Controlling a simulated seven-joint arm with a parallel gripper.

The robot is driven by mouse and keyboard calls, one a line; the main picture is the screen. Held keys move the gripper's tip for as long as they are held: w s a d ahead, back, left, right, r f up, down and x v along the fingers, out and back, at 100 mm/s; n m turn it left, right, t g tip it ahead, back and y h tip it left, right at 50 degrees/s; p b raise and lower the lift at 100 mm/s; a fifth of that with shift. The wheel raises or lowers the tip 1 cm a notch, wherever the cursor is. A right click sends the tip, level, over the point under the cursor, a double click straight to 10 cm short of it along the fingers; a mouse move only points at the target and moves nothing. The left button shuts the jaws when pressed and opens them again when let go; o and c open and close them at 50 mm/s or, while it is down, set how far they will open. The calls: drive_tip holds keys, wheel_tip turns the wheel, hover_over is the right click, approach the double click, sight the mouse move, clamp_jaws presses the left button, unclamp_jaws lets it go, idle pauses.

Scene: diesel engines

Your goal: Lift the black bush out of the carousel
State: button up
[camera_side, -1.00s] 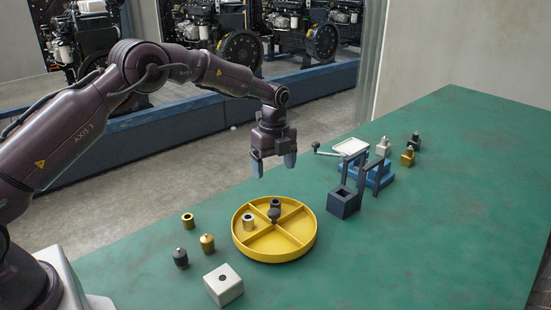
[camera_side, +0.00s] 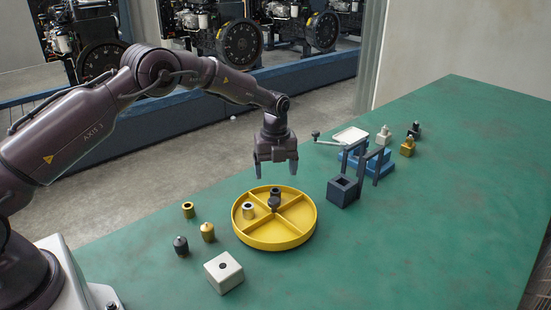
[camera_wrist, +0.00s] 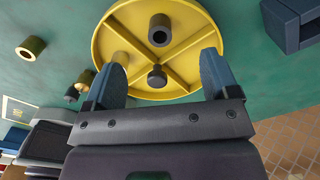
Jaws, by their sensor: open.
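The yellow carousel (camera_side: 303,231) is a round divided tray on the green table. The black bush (camera_side: 275,190) stands in its rear compartment, partly hidden by the dark centre knob (camera_side: 273,203). In the wrist view the black bush (camera_wrist: 160,29) shows its open bore, with the knob (camera_wrist: 157,78) below it. My gripper (camera_side: 276,171) is open and empty above the rear of the carousel, fingers pointing down. In the wrist view its fingers (camera_wrist: 162,65) straddle the carousel's middle, apart from the black bush.
Left of the carousel are a gold bush (camera_side: 188,210), a gold peg (camera_side: 207,232), a dark peg (camera_side: 181,246) and a white block (camera_side: 223,272). A blue box (camera_side: 342,191) and a blue fixture (camera_side: 364,163) with upright posts stand to the right.

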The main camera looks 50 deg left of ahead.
sight(275, 190)
drive_tip(key=shift+f, duration=2.5)
clamp_jaws()
drive_tip(key=shift+r, duration=0.1)
drive_tip(key=shift+r, duration=2.9)
